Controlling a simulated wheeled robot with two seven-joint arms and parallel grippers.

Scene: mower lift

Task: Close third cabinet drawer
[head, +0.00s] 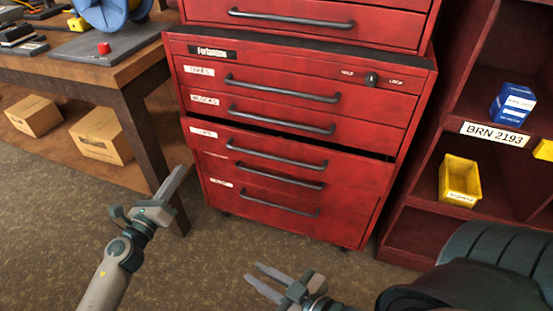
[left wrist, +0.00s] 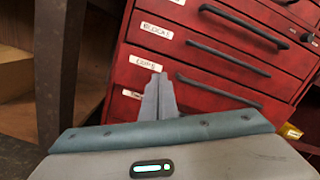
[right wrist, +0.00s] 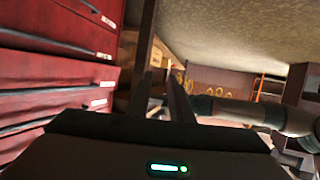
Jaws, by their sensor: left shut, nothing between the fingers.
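The red cabinet (head: 400,105) stands ahead in the head view. Its third drawer (head: 225,140) sticks out a little, with a dark gap along its top edge; its dark bar handle (head: 277,152) is clear. The drawer's front and label also show in the left wrist view (left wrist: 158,78). My left gripper (head: 181,170) is shut and empty, in front of the cabinet's lower left side and apart from it in the head view. My right gripper (head: 253,272) is open and empty, low in front of the cabinet. It touches nothing I can see.
A wooden workbench (head: 110,78) stands at the left, with cardboard boxes (head: 103,135) on its lower shelf. The carpet before the cabinet is clear.

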